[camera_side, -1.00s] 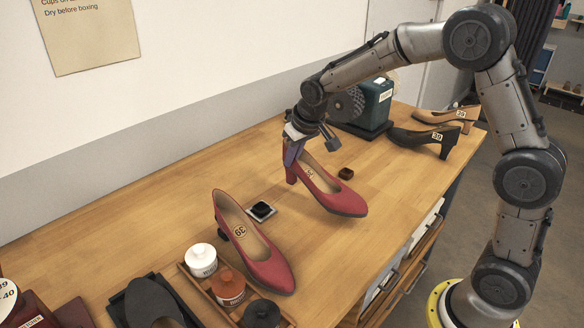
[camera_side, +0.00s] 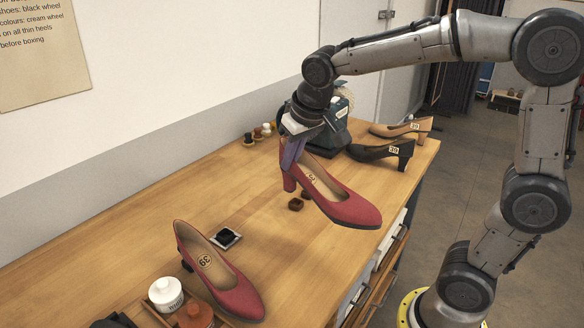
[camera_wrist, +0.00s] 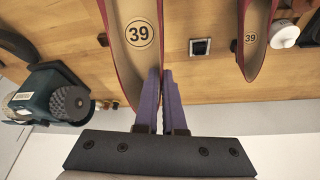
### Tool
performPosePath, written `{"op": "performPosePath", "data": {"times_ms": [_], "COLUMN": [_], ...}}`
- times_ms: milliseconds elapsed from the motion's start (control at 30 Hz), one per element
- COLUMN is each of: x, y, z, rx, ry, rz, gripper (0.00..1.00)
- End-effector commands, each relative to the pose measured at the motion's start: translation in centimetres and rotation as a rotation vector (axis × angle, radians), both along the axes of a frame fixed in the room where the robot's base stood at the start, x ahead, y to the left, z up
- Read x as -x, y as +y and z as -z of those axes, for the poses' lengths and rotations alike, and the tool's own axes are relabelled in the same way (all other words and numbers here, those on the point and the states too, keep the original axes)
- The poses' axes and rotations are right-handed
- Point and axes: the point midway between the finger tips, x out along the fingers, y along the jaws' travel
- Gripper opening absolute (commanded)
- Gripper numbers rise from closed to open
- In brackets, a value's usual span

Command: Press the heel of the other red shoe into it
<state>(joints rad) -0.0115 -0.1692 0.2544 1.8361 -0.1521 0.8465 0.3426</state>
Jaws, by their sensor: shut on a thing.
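My gripper (camera_side: 290,158) is shut on the back of a red heeled shoe (camera_side: 346,207) marked 39. The shoe hangs tilted, toe toward the lower right, its block heel apparently just above the table. The matching red shoe (camera_side: 236,296), also marked 39, stands at the lower left with a dark heel. A black pad in a pale square holder (camera_side: 236,239) lies between the shoes.
A green machine with a dark wheel (camera_wrist: 70,103) stands behind the held shoe. A black shoe (camera_side: 376,151) and a tan shoe (camera_side: 398,130) stand at the far right. Middle-left table is clear.

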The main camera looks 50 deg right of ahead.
Motion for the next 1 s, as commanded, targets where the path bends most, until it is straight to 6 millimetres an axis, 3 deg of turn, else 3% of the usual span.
{"op": "performPosePath", "data": {"times_ms": [167,300,400,600,1000], "x": [-5.6,-9.6,-11.4,-12.4,-12.3], "y": [2.3,5.3,7.6,10.2,10.7], "z": [-0.1,1.2,2.6,4.8,6.8], "rx": [-0.002,-0.004,-0.004,-0.006,-0.008], "ry": [0.006,0.006,0.007,0.004,0.003], "rz": [0.061,0.060,0.035,-0.019,-0.030], "gripper": [0.00,0.00,0.00,0.00,0.00]}}
